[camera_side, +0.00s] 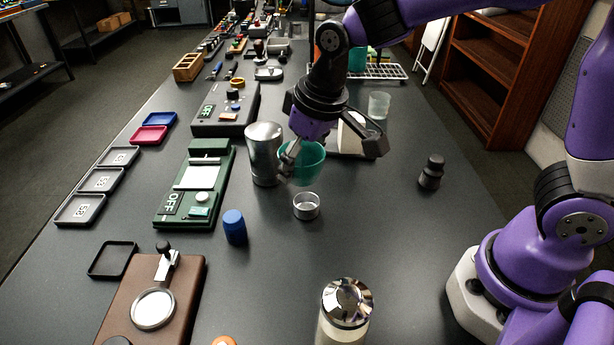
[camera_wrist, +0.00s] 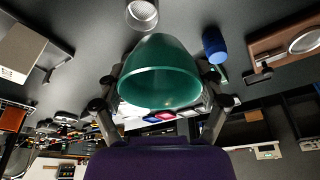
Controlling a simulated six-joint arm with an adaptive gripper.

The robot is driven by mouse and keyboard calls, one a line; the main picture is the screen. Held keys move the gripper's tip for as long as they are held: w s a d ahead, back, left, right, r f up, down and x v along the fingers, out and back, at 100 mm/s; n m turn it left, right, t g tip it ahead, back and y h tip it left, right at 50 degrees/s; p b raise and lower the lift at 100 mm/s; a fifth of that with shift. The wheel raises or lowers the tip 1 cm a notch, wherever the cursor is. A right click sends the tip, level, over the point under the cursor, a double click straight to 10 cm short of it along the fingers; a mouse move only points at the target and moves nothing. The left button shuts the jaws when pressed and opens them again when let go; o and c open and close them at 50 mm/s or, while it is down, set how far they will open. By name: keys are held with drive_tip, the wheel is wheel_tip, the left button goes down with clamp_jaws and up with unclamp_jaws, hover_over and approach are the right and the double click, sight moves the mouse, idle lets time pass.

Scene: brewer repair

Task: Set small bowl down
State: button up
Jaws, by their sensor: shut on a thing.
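The small bowl (camera_side: 309,165) is a teal, deep cup shape. It shows in the side view just right of a metal cylinder, with its mouth upward. It fills the middle of the wrist view (camera_wrist: 160,85), its open mouth toward the camera. My gripper (camera_wrist: 163,100) is shut on the bowl, a finger at each side of it. In the side view my gripper (camera_side: 298,152) comes down from above and partly hides the bowl. I cannot tell whether the bowl's base touches the table.
A metal cylinder (camera_side: 264,152) stands close left of the bowl. A small metal cup (camera_side: 306,206) stands in front of it, and a blue cylinder (camera_side: 234,227) at front left. A dark bottle (camera_side: 431,172) stands to the right. The table (camera_side: 385,225) is bare between cup and bottle.

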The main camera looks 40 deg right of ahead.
drive_tip(key=s+d+m+h, duration=0.25)
drive_tip(key=d+m, duration=0.75)
drive_tip(key=d, duration=1.6)
drive_tip(key=shift+m+g, duration=0.4)
drive_tip(key=shift+g, duration=0.1)
drive_tip(key=s+d+f, duration=0.1)
drive_tip(key=d+f, duration=0.1)
drive_tip(key=d, duration=0.1)
drive_tip(key=s+d+f, duration=0.1)
drive_tip(key=d+f, duration=0.1)
drive_tip(key=d, duration=0.2)
drive_tip(key=s+d+f, duration=0.1)
drive_tip(key=d, duration=0.3)
drive_tip(key=shift+s+f, duration=0.1)
drive_tip(key=shift+f, duration=0.3)
drive_tip(key=shift+d+f, duration=0.2)
drive_tip(key=shift+d, duration=0.05)
drive_tip(key=shift+f, duration=2)
drive_tip(key=shift+f, duration=0.1)
drive_tip(key=o, duration=1)
drive_tip(key=shift+o, duration=0.2)
